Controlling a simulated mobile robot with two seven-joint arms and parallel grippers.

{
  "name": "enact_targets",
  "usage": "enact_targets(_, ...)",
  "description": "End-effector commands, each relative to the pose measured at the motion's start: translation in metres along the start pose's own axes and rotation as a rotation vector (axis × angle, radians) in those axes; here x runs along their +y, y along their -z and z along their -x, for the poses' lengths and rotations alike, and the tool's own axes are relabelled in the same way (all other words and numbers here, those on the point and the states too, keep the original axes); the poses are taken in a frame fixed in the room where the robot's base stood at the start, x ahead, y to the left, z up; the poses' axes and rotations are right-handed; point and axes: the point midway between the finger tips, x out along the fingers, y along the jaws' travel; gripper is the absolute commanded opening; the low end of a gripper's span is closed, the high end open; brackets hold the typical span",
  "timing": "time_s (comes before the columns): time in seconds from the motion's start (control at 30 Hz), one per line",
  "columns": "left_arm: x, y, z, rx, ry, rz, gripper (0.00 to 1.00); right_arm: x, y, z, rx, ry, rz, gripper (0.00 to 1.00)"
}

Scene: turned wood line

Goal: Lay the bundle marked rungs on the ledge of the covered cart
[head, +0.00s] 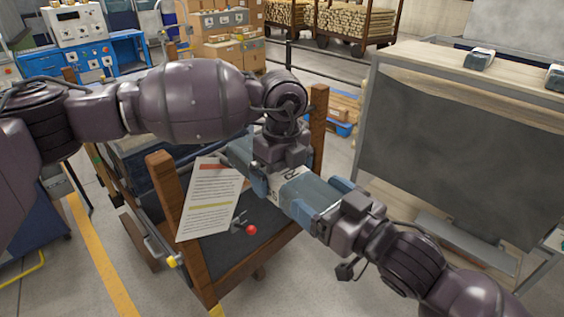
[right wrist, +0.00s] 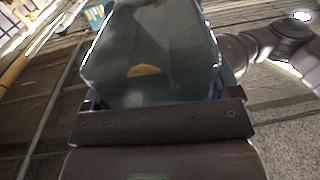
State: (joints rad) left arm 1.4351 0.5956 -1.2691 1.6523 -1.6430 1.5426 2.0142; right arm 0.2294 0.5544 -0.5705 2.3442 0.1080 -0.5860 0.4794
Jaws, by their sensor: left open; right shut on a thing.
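A long blue-grey bundle (head: 313,196) with a white label band hangs level above the wooden-posted cart in the head view; only part of the label's lettering shows. My right gripper (head: 338,212) is shut on its near right end. The bundle fills the upper middle of the right wrist view (right wrist: 150,65). My left gripper (head: 275,172) is open, right over the bundle beside the label; I cannot tell whether it touches. A grey-framed cart (head: 367,125) with a dark cover (head: 450,150) stands at the right, with a pale wooden top ledge (head: 425,58).
The wooden-posted cart (head: 165,200) carries a paper sheet (head: 209,198) and a red knob (head: 251,230). Open floor lies between the carts.

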Motion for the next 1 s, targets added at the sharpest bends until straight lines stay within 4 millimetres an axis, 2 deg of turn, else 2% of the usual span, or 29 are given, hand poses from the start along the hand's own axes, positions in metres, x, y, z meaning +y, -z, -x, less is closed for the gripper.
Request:
enact_targets(0.3, -0.0001, 0.0001, -0.0019, -0.001, 0.001, 0.0, 1.0, -0.0003, 0.0021, 0.0001, 0.005, 0.001, 0.001, 0.4)
enact_targets(0.37, -0.0001, 0.0001, -0.0018, -0.001, 0.001, 0.0, 0.92, -0.0003, 0.002, 0.0, 0.005, 0.001, 0.001, 0.4)
enact_targets(0.7, -0.001, 0.0005, -0.0009, -0.001, 0.004, -0.002, 0.4, -0.0025, 0.0021, 0.0002, 0.006, 0.007, -0.001, 0.4)
enact_targets(0.73, -0.0015, 0.0006, 0.0002, -0.001, 0.006, -0.002, 0.39, -0.0027, 0.0022, 0.0002, 0.006, 0.007, -0.002, 0.88)
enact_targets(0.8, -0.0015, 0.0007, 0.0002, -0.001, 0.006, -0.002, 0.4, -0.0026, 0.002, 0.0001, 0.006, 0.007, -0.002, 0.98)
enact_targets(0.83, -0.0015, 0.0007, 0.0002, -0.001, 0.006, -0.002, 0.4, -0.0025, 0.0019, 0.0001, 0.005, 0.007, -0.002, 1.0)
enact_targets(1.0, -0.001, 0.0003, -0.0002, -0.001, 0.004, -0.001, 0.4, -0.0013, 0.0012, 0.0001, 0.003, 0.003, -0.001, 1.0)
